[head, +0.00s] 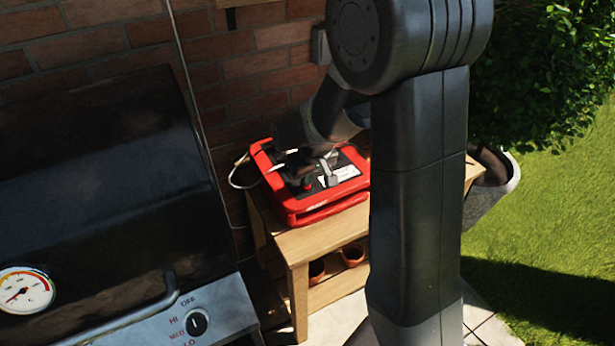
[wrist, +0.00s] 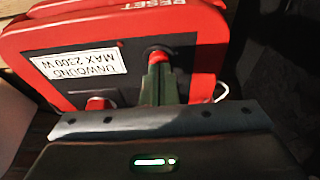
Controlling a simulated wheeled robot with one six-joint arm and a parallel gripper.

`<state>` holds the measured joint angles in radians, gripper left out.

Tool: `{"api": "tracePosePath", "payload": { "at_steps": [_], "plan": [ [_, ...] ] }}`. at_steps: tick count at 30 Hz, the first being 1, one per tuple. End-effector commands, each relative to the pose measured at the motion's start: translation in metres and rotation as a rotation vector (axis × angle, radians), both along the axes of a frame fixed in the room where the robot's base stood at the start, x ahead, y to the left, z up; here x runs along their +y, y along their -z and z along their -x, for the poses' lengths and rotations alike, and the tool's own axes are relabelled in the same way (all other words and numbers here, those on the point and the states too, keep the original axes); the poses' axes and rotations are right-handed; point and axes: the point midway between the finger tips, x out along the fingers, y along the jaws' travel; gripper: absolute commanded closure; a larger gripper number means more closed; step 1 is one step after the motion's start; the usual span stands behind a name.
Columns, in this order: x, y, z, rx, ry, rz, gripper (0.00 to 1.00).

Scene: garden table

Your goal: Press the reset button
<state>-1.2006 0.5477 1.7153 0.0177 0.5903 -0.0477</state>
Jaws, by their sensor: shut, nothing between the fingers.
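A red box (head: 320,205) with a dark top panel stands on a wooden table against the brick wall. In the wrist view the red box (wrist: 200,25) fills the upper part, with RESET upside down on its far rim. A red knob (wrist: 98,103) shows left of the fingers, partly hidden by my gripper's body. In the head view my arm covers part of the panel.
A dark grill (head: 100,150) with a dial and control knob stands close at the left. The wooden table (head: 320,240) has clay pots (head: 352,254) on its lower shelf. A pale cable (head: 238,178) loops at the box's left. Lawn and a hedge lie at the right.

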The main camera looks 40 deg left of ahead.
Motion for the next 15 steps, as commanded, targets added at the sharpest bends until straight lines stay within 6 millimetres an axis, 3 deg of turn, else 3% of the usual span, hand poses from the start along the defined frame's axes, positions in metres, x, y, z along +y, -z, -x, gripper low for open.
{"api": "tracePosePath", "payload": {
  "at_steps": [9, 15],
  "plan": [
    [0.000, 0.001, 0.000, 0.000, 0.000, 0.000, 1.00],
    [0.000, 0.018, 0.000, 0.000, 0.000, 0.001, 1.00]
  ]
}}
